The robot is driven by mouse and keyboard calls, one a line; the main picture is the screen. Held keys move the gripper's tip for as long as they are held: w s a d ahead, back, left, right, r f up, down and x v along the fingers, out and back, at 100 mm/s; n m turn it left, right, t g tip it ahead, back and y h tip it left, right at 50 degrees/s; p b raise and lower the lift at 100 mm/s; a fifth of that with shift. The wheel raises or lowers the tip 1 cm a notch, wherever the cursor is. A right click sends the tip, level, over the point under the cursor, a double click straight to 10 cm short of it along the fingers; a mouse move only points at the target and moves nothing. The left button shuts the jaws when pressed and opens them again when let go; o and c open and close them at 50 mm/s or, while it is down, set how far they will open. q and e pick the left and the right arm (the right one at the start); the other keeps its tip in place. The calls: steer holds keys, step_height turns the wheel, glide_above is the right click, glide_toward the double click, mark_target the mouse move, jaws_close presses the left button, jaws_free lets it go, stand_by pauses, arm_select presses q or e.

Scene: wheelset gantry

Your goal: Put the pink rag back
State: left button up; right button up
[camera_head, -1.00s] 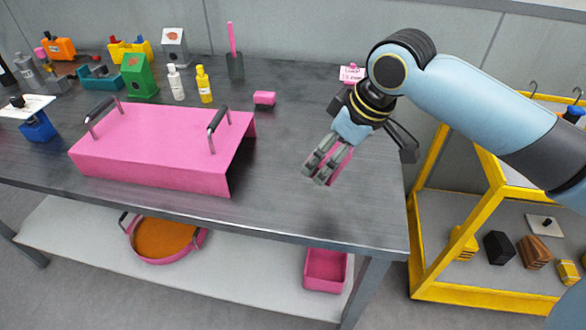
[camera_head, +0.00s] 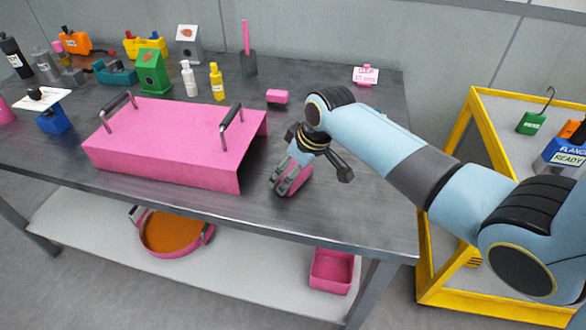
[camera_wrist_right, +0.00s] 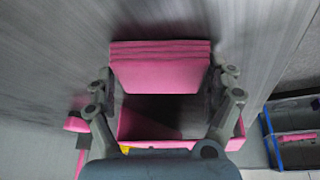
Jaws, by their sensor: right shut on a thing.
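My right gripper (camera_head: 277,187) is shut on the pink rag (camera_head: 298,178), to the right of the pink cover on the bench. In the right wrist view the rag (camera_wrist_right: 160,68) is a folded, layered pink block between the two fingers. The head view does not show clearly whether the rag touches the bench top. A pink open frame or box (camera_wrist_right: 228,132) shows behind the rag in the wrist view; I cannot tell which thing it is. My left gripper is not in view.
The pink cover (camera_head: 170,140) with two dark handles stands on the grey bench (camera_head: 340,215). A small pink block (camera_head: 277,96), a pink sign (camera_head: 366,75) and bottles stand behind. A pink bin (camera_head: 330,270) is on the lower shelf. A yellow-framed cart (camera_head: 430,260) stands right.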

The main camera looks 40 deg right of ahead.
steer(key=o, duration=0.9)
steer(key=a+v, duration=0.1)
steer(key=v, duration=1.1)
steer(key=shift+d+p, duration=0.4)
steer(key=shift+d, duration=0.05)
